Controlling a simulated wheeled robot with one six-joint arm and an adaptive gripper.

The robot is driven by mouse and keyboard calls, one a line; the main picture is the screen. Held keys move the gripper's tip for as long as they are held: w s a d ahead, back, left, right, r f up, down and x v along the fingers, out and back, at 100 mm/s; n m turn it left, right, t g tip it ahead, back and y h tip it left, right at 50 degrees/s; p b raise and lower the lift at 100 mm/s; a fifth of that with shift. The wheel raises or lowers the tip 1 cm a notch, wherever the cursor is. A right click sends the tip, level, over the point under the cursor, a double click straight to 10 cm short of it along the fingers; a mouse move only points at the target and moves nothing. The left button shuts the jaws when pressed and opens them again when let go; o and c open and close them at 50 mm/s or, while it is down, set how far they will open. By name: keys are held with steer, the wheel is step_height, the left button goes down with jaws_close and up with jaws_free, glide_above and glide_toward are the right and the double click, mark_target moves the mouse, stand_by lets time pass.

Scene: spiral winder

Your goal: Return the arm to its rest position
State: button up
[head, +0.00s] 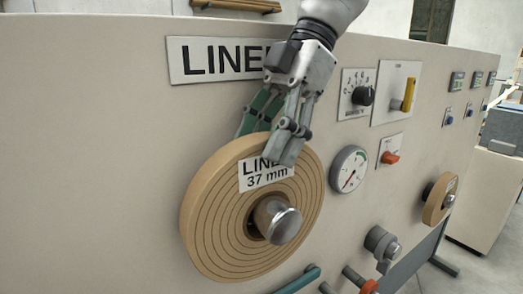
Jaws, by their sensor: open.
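My gripper (268,148) points downward in front of the machine panel, at the top edge of a wound tan roll. Its fingers are open, one to the left over the roll's upper rim and one to the right near the roll's label. I cannot tell whether a finger touches the roll. The tan roll (215,225) sits on a metal spindle (277,220) and has a white "37 mm" label (267,172), partly covered by a finger. My arm comes down from the top of the view.
Beside the roll are a round gauge (348,169), an orange knob (389,157), a black dial (363,95) and a yellow-handled switch (408,95). A smaller tan roll (438,199) is at the right. Metal fittings (382,245) stick out below. The panel's left side is bare.

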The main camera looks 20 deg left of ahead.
steer(key=v, duration=0.9)
steer(key=shift+w+r, duration=0.1)
steer(key=shift+r, duration=0.1)
steer(key=w+d+f+m+t, duration=0.25)
steer(key=d+m, duration=0.25)
steer(key=d, duration=0.4)
steer(key=w+d+f+m+t, duration=0.1)
steer(key=w+d+f+m, duration=0.3)
steer(key=d, duration=0.5)
steer(key=w+d+f+m+t, duration=0.2)
steer(key=d+m, duration=0.5)
steer(key=d, duration=0.2)
steer(key=s+d+f+m+t+h, duration=0.1)
steer(key=s+d+f+m, duration=0.3)
steer(key=d, duration=0.5)
steer(key=s+d+f+m+t+h, duration=0.2)
steer(key=s+d+f+m, duration=0.2)
steer(key=d+f+m, duration=0.3)
steer(key=d+m, duration=0.1)
steer(key=d, duration=0.1)
steer(key=shift+d+f+h, duration=0.25)
steer(key=shift+d+h, duration=0.1)
steer(key=shift+h, duration=0.05)
